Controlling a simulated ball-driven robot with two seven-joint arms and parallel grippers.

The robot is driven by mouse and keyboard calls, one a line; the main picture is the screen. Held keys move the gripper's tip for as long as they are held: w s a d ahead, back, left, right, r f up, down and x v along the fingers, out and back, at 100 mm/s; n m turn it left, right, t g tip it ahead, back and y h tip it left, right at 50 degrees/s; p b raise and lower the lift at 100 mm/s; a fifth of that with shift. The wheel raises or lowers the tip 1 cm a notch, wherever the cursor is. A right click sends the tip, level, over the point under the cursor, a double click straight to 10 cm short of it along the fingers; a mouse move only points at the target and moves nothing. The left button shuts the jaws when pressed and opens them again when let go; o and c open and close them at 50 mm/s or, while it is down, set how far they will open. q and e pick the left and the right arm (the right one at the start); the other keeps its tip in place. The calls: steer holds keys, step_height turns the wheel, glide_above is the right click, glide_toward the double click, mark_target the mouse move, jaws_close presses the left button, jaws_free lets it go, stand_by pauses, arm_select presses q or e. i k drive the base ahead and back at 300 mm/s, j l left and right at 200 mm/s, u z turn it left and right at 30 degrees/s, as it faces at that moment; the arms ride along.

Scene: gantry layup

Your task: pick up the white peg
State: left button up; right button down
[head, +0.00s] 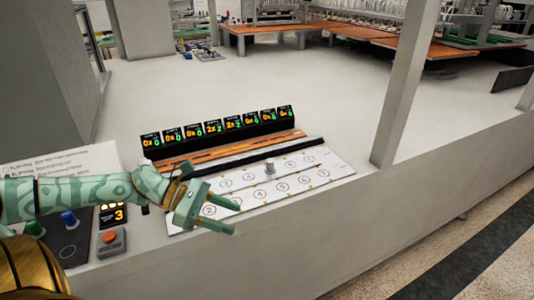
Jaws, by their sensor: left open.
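A small white or pale grey peg (270,167) stands upright on the white board (338,170) with numbered circles, right of my gripper. My left gripper (234,219) reaches in from the left over the board's left part. The peg is apart from the fingers, farther back and to the right. My right gripper is not in view.
A row of small black number displays (215,128) stands behind the board, with orange strips (230,150) between. An orange button (109,237) and a blue knob (69,217) are at the left. A grey post (405,85) rises at the right.

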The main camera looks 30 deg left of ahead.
mark_target(269, 169)
steer(key=i+j, duration=0.35)
steer(key=j, duration=0.15)
steer(key=i+j, duration=0.4)
steer(key=j, duration=0.1)
